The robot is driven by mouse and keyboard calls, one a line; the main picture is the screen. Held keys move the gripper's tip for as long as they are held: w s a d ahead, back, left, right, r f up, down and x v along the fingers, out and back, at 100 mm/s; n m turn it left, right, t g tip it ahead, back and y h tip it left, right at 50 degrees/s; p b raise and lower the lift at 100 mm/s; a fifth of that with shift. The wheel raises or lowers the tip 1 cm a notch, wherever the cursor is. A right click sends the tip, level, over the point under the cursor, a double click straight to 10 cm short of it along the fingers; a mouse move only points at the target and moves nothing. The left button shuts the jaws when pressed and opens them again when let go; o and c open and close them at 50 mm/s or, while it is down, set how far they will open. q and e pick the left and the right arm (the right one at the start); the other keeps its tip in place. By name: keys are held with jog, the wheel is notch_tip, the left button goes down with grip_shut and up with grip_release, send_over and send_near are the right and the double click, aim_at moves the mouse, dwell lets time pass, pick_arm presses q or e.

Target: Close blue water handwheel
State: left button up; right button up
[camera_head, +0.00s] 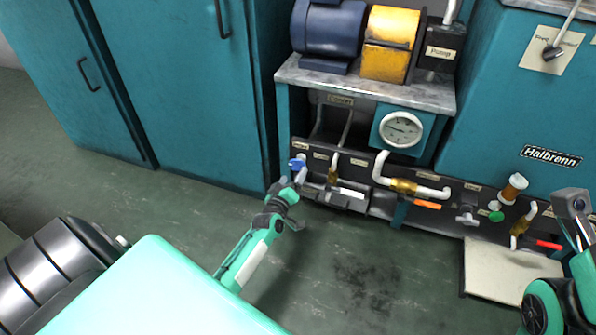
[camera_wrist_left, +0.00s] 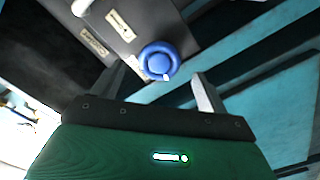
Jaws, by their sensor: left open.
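The blue water handwheel (camera_head: 297,164) sits at the left end of the dark pipe panel, low on the front of the machine. In the left wrist view the blue handwheel (camera_wrist_left: 158,60) is a round knob with a small pale mark on its lower rim. My left gripper (camera_head: 287,184) is just below and in front of it in the head view. In the left wrist view my left gripper (camera_wrist_left: 160,86) is open, its fingers on either side of the handwheel's lower part. I cannot tell whether they touch it. My right arm (camera_head: 572,265) shows at the right edge; its jaws are unclear.
The panel (camera_head: 360,178) carries several pipes, an orange lever (camera_head: 428,205), a red lever (camera_head: 549,245) and a green handwheel (camera_head: 496,216). A gauge (camera_head: 401,129) is above. Teal cabinets (camera_head: 180,80) stand left. The floor (camera_head: 350,270) in front is clear.

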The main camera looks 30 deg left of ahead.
aim_at(297, 168)
pick_arm(q)
jog(key=shift+b+x, duration=1.1)
jog(key=shift+x, duration=1.85)
jog(key=c, duration=1)
